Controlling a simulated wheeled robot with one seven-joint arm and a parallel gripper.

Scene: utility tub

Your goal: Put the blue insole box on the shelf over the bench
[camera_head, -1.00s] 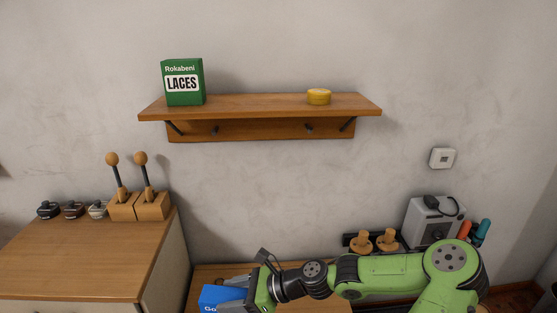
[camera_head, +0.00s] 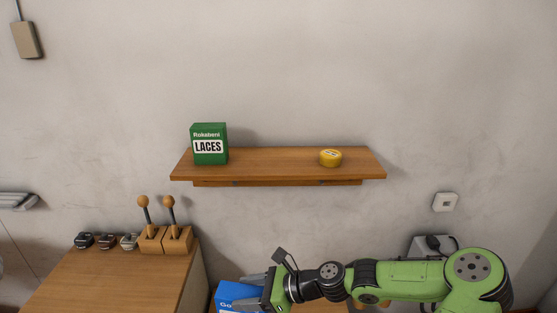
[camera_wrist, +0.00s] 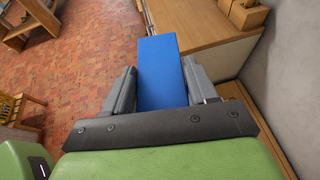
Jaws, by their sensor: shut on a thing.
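The blue insole box (camera_head: 237,292) is at the bottom of the head view, partly cut off by the frame edge and partly hidden by a finger. My gripper (camera_head: 250,290) is shut on it. In the wrist view the blue box (camera_wrist: 161,72) stands out between the two grey fingers of my gripper (camera_wrist: 163,90). The wooden shelf (camera_head: 285,164) is on the wall, above and behind my gripper. A green laces box (camera_head: 209,144) stands at its left end and a yellow tin (camera_head: 330,158) sits right of its middle. The shelf between them is bare.
A wooden cabinet (camera_head: 120,285) with wooden stands (camera_head: 165,240) and several small brushes (camera_head: 106,241) is at left. A grey machine (camera_head: 425,244) is behind my arm at right. A white wall switch (camera_head: 445,202) is above it. Brick floor (camera_wrist: 85,60) shows in the wrist view.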

